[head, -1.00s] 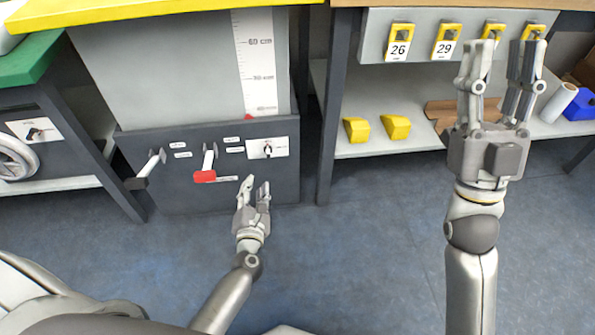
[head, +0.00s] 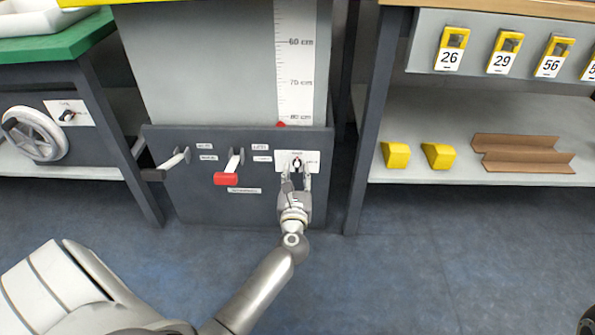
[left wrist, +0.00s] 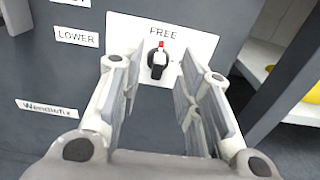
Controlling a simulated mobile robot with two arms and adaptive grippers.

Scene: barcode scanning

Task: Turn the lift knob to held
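The lift knob (left wrist: 157,62) is a small black rotary knob with a red mark, on a white plate (left wrist: 190,42) on the dark grey panel. In the left wrist view its red mark points up towards the word FREE. In the head view the knob (head: 297,163) sits at the panel's right side. My left gripper (left wrist: 158,82) is open, with its fingers pointing at the plate, one on each side of the knob. It also shows just below the plate in the head view (head: 298,178). I cannot tell whether the fingers touch anything.
A red-ended lever (head: 227,179) and a black-ended lever (head: 155,174) stick out left of the plate. A height scale (head: 295,60) stands above. A shelf (head: 470,178) with yellow blocks (head: 396,155) is at the right. The floor in front is clear.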

